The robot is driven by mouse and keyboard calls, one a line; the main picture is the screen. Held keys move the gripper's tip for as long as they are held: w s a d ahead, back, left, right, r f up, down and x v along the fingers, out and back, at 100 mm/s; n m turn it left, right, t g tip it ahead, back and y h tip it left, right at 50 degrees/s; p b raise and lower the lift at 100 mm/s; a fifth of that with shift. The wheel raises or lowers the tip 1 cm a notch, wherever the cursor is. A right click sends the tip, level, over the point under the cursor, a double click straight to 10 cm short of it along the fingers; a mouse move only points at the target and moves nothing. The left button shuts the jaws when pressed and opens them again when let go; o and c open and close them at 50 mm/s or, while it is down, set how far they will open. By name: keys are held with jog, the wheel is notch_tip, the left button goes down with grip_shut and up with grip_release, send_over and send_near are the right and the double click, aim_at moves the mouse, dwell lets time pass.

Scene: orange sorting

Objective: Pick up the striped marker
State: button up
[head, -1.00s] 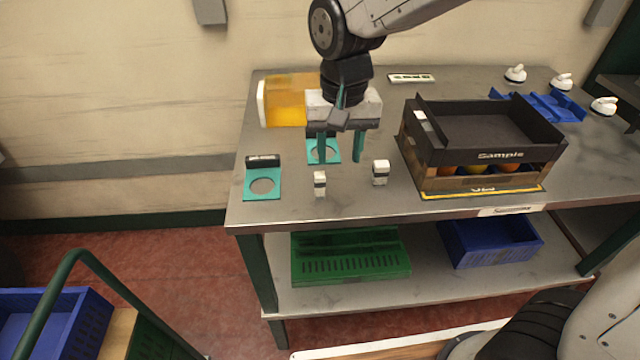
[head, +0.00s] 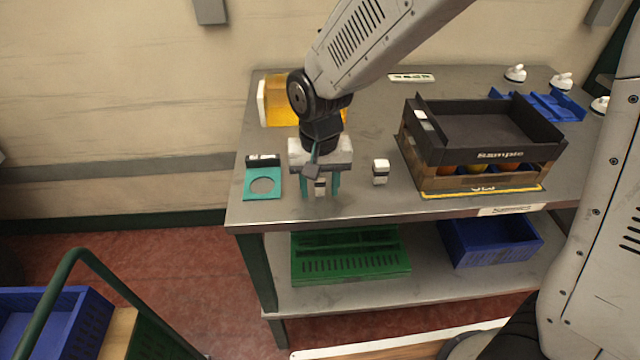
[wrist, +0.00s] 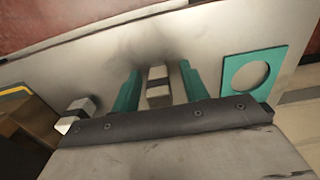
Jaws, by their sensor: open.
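A small white block with a dark stripe, a striped marker (head: 320,188), stands near the table's front edge, partly hidden behind my gripper in the head view. My gripper (head: 320,196) is open and points down, with one teal finger on each side of this marker. In the wrist view, the marker (wrist: 158,95) sits between the two open fingers, with gaps visible on both sides. A second white block with a dark band (head: 380,172) stands to the right, outside the fingers. It also shows at the left of the wrist view (wrist: 74,116).
A teal plate with a round hole (head: 263,186) lies left of my gripper. A dark crate (head: 490,155) labelled "Sample", above fruit, stands at the right. A yellow bin (head: 280,98) stands behind my gripper. The table's front edge (head: 400,211) is close.

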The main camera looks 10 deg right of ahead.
grip_shut()
jog(key=shift+r, duration=0.1)
